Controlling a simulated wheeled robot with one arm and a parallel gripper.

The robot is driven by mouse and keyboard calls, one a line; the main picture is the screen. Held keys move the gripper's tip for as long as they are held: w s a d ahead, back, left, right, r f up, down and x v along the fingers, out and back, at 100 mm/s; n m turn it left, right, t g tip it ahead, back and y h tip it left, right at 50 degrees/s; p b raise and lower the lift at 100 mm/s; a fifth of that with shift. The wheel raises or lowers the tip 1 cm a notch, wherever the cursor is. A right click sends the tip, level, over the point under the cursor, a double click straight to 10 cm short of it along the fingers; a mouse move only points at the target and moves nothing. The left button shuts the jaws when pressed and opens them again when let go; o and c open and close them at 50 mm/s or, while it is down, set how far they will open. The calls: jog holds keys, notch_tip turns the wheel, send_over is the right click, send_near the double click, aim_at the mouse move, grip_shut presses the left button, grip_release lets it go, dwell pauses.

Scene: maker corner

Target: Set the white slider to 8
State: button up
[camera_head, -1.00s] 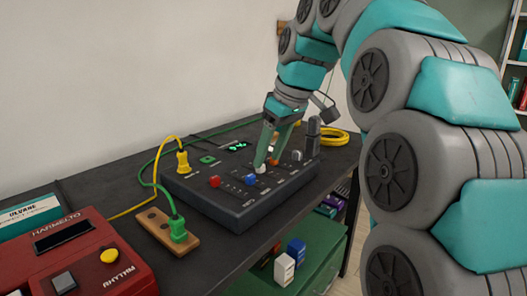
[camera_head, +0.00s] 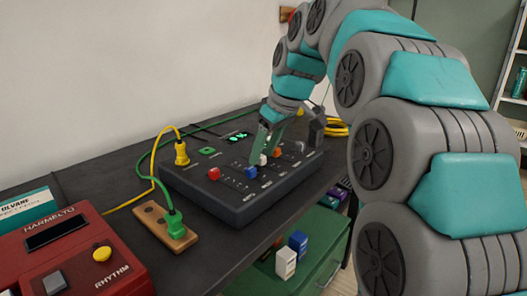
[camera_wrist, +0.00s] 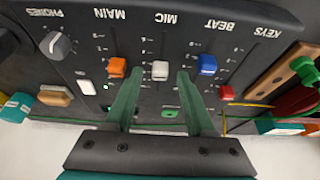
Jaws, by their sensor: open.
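The white slider (camera_wrist: 160,70) is a knob in the track under the MIC label on the dark mixer panel; its scale digits are too small to read. It also shows in the head view (camera_head: 263,159). In the wrist view, the panel lettering is upside down and the white knob sits between the green fingertips of my gripper (camera_wrist: 160,76). My gripper is open, with a gap on each side of the knob. In the head view my gripper (camera_head: 265,150) is low over the mixer (camera_head: 240,210).
An orange slider (camera_wrist: 118,67) and a blue slider (camera_wrist: 207,65) flank the white one closely. A red slider (camera_wrist: 227,93) is beyond the blue.

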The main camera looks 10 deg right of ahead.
jog(key=shift+w+f, duration=0.1)
jog(key=shift+f, duration=0.15)
grip_shut()
dwell(0.3)
dwell(0.9)
